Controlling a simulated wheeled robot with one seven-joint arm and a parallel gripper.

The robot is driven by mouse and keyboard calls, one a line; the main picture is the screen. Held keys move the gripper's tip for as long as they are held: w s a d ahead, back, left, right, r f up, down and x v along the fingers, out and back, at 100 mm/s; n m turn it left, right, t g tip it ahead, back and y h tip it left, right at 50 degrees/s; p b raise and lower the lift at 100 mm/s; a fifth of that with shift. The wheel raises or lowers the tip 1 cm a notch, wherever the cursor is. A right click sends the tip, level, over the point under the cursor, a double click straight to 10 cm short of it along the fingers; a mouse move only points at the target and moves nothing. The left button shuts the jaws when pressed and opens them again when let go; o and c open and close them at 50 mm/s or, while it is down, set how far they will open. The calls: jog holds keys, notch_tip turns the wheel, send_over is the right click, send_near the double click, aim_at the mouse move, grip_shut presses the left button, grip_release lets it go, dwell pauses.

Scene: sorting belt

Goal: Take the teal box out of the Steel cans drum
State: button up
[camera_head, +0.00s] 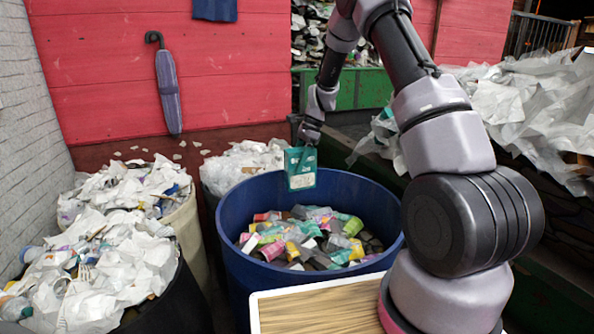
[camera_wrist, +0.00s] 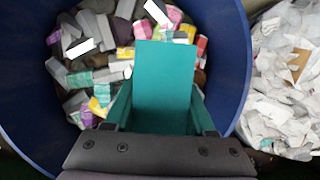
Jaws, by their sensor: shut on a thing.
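The teal box (camera_head: 301,168) is held upright by my gripper (camera_head: 307,139) at the far rim of the blue drum (camera_head: 250,250), its lower part in front of the inner wall. It also shows in the wrist view (camera_wrist: 164,82), gripped between my fingers (camera_wrist: 163,118), with the drum's contents beyond it. My gripper is shut on the box. The drum holds many cans and small cartons (camera_head: 310,236) in mixed colours, well below the box. No label on the drum is readable.
Bins of white crumpled waste (camera_head: 130,188) stand at the left, another (camera_head: 243,163) behind the drum. A wooden-topped board (camera_head: 320,308) lies at the drum's near side. White plastic sheeting (camera_head: 530,110) is heaped at the right. A red wall (camera_head: 230,70) stands behind.

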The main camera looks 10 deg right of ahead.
aim_at(298, 150)
jog(key=shift+r, duration=0.35)
jog(key=shift+r, duration=1.7)
